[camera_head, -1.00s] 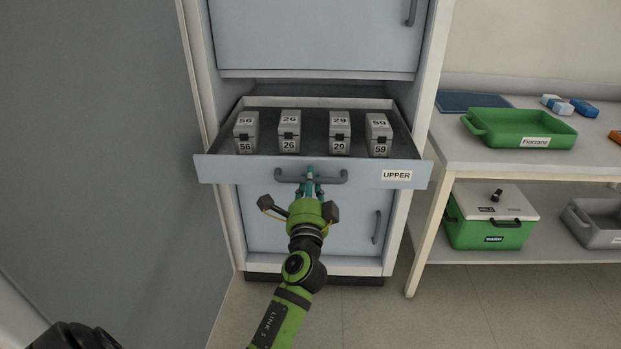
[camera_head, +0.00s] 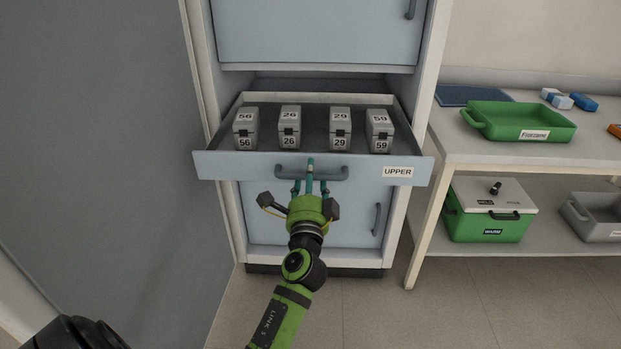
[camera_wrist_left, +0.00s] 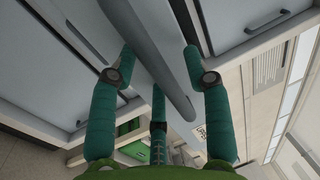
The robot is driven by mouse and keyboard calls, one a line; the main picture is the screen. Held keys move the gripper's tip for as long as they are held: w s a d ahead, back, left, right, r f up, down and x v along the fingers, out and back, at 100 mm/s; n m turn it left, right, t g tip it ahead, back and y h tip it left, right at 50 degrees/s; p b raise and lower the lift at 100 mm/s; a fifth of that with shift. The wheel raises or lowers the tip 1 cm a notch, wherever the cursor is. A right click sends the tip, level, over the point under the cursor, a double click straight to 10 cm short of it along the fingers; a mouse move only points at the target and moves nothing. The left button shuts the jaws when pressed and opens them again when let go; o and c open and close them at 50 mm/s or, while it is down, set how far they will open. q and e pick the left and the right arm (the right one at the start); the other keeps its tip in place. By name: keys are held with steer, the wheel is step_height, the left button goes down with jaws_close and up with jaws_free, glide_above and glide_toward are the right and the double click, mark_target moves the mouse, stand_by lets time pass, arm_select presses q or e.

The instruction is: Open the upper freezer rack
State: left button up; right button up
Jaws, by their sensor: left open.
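The upper rack (camera_head: 225,165) is a light blue drawer labelled UPPER, pulled out of the cabinet with its inside showing. Its grey bar handle (camera_head: 337,174) is on the front panel. My left gripper (camera_head: 310,185) is at the middle of the handle, its green fingers spread open. In the left wrist view the handle (camera_wrist_left: 165,75) passes between the open fingers (camera_wrist_left: 160,70); I cannot tell whether any finger touches it. Several grey boxes stand in a row in the rack, including one numbered 56 (camera_head: 245,130) and one numbered 59 (camera_head: 380,132). My right gripper does not show.
A closed cabinet door (camera_head: 320,35) is above the rack and another door (camera_head: 345,215) below. At right, a table (camera_head: 450,145) holds a green tray (camera_head: 560,132), with a green cool box (camera_head: 490,225) on its shelf. A grey wall (camera_head: 100,120) stands at left.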

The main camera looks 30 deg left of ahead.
arm_select(q)
steer(key=shift+s, duration=0.1)
steer(key=v, duration=0.7)
steer(key=shift+s+d, duration=0.15)
